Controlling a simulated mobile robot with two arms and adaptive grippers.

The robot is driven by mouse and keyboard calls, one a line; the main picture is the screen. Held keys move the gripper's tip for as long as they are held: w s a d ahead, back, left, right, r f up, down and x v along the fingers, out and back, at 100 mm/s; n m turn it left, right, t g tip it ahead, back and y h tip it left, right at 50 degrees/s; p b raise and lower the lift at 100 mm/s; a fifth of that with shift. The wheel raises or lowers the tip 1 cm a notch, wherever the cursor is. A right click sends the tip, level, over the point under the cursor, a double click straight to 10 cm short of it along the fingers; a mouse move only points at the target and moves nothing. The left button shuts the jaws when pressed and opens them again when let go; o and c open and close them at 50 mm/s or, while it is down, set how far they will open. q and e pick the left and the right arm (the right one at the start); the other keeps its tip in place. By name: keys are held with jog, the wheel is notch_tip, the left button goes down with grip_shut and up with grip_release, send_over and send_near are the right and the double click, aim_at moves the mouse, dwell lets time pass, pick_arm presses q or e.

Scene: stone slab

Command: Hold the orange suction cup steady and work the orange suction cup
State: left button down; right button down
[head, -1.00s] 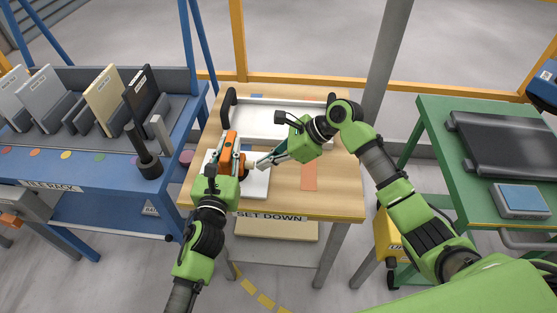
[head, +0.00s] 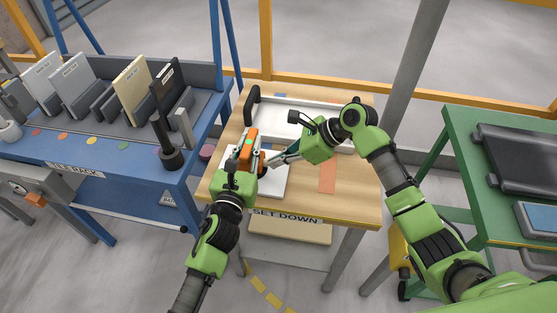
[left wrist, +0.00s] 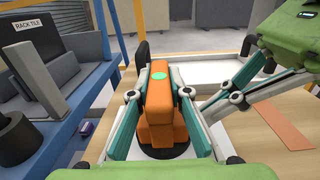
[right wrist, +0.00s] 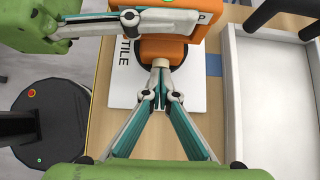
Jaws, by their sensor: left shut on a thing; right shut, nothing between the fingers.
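The orange suction cup (head: 250,150) stands on a white tile (head: 268,183) on the wooden table. It has an orange body, a green dot on top and a black round base, seen in the left wrist view (left wrist: 160,105). My left gripper (head: 245,160) is shut on its orange body, one finger on each side. My right gripper (head: 272,162) is shut with nothing between its fingers. In the right wrist view its fingertips (right wrist: 160,72) meet at a pale knob (right wrist: 161,63) on the cup's side. I cannot tell whether they touch it.
A white tray (head: 300,112) with black handles lies behind on the table (head: 350,200). An orange strip (head: 327,178) marks the tabletop at right. A blue tile rack (head: 120,165) stands left, with a dark handled tool (head: 170,155) at its near edge. A green cart (head: 465,170) stands right.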

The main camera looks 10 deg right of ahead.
jog(key=d, duration=0.2)
jog(key=s+d, duration=0.1)
jog(key=shift+s+d, duration=0.1)
jog(key=shift+d, duration=0.3)
pick_arm(q)
jog(key=shift+d, duration=0.1)
pick_arm(e)
jog(key=v, duration=1)
pick_arm(q)
jog(key=c, duration=1.8)
grip_release()
jog(key=v, duration=1.2)
jog(key=shift+s, duration=0.1)
